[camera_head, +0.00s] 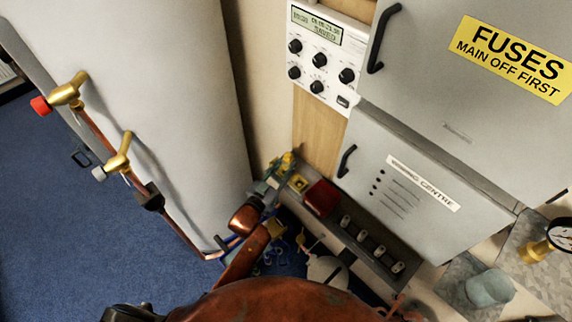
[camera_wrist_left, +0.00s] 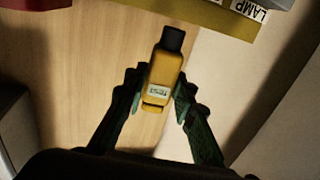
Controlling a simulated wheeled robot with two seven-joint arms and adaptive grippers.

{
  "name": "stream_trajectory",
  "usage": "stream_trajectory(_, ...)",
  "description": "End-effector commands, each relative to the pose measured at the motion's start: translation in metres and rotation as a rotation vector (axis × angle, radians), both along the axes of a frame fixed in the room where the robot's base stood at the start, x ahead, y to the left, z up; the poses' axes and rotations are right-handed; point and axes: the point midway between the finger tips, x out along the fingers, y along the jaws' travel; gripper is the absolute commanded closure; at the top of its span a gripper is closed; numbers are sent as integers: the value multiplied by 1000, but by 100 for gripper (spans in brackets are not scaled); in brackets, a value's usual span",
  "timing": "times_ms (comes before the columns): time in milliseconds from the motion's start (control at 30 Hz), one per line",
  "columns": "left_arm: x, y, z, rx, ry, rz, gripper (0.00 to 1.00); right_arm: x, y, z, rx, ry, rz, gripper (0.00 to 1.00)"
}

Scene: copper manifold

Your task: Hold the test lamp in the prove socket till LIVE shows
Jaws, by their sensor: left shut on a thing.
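The test lamp (camera_wrist_left: 163,72) is a yellow body with a black end and a small pale window whose text is too small to read. My left gripper (camera_wrist_left: 158,92) is shut on it, one green finger on each side. The black end points to the top of the left wrist view, apart from a yellow strip there. I cannot tell whether this block is the prove socket. My right gripper is not in view.
The ledge carries a red box (camera_head: 321,198) and a row of switches (camera_head: 370,243). A yellow strip marked LAMP (camera_wrist_left: 250,12) shows in the left wrist view. A grey cabinet (camera_head: 415,185), a control panel (camera_head: 322,60) and a tall white cylinder (camera_head: 185,90) stand around. Blue floor is clear at left.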

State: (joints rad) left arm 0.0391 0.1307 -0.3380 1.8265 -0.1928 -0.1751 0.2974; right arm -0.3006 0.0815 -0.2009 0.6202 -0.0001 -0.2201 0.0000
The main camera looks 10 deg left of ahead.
Motion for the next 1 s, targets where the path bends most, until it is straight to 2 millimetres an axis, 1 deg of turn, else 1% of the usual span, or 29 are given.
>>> stream_trajectory(333,0,0,0,0,0,0,100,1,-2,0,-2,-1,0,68)
stream_trajectory(567,0,0,-2,0,0,0,100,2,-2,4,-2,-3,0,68)
stream_trajectory(1000,0,0,-4,0,0,0,100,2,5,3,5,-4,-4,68)
